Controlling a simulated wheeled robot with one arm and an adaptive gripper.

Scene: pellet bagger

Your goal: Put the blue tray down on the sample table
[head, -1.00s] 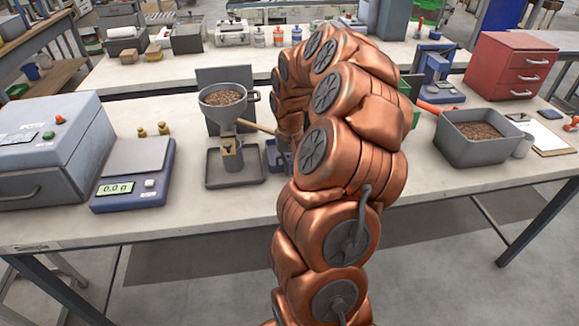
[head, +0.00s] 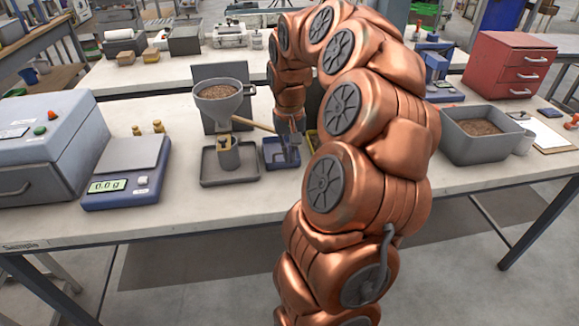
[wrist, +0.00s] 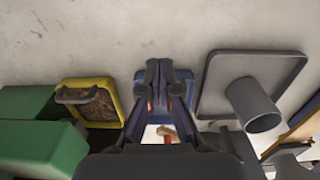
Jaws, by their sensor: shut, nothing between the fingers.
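The blue tray (head: 270,164) is on the near table, just right of the grey tray under the funnel. The front left edge of this sample table (head: 60,228) carries a label reading "Sample". My gripper (head: 291,150) is low at the blue tray, and its fingers overlap the tray in the head view. In the wrist view the fingers (wrist: 165,78) are close together in front of the blue tray (wrist: 188,76) and hide much of it. I cannot tell whether they touch it.
Left of the blue tray in the wrist view are a yellow-rimmed tray (wrist: 110,88) of pellets and a green box (wrist: 40,145). Right is the grey tray (wrist: 212,95) with a cup (wrist: 250,105). The scale (head: 125,172) and pellet bin (head: 478,148) stand farther out.

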